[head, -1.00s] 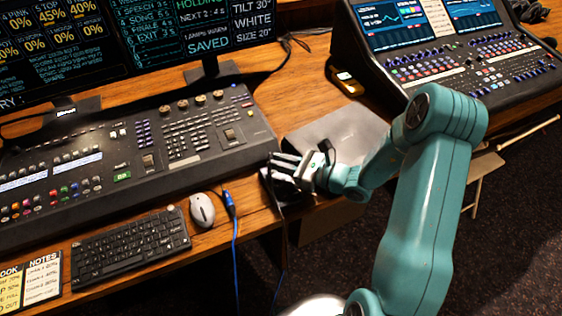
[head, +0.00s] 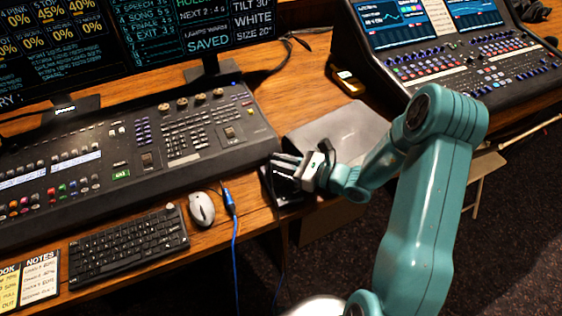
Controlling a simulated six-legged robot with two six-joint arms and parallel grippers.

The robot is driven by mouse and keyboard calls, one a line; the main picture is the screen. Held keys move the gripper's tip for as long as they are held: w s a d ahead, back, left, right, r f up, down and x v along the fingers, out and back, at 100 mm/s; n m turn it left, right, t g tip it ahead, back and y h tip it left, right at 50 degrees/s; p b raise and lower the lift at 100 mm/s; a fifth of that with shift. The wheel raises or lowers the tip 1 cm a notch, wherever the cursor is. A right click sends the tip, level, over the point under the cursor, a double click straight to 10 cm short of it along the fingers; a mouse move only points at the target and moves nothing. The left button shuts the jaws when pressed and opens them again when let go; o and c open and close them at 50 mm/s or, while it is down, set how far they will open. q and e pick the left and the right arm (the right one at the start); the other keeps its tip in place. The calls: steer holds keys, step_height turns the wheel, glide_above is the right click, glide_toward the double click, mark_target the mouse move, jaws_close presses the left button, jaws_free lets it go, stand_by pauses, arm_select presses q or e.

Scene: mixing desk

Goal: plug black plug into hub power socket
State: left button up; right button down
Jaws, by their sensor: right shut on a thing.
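My right gripper (head: 287,173) reaches in from the right to the front edge of the desk, just right of the big lighting console. It is shut on the black plug, which is mostly hidden between the fingers. A small dark box (head: 292,198), which looks like the hub, lies at the desk edge under and beside the fingers. Its power socket cannot be made out. I cannot tell whether the plug touches the hub. My left gripper is not in view.
A grey closed laptop (head: 340,130) lies behind the gripper. The lighting console (head: 130,155) is to the left. A mouse (head: 201,209), keyboard (head: 128,247) and blue cable (head: 235,240) are nearer. A second mixing desk (head: 450,60) stands at the back right.

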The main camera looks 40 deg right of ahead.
steer(key=shift+f, duration=0.1)
steer(key=c, duration=1)
jaws_free()
steer(key=shift+c, duration=0.2)
step_height(320, 180, up, 20)
steer(key=p, duration=0.1)
steer(key=shift+s, duration=0.1)
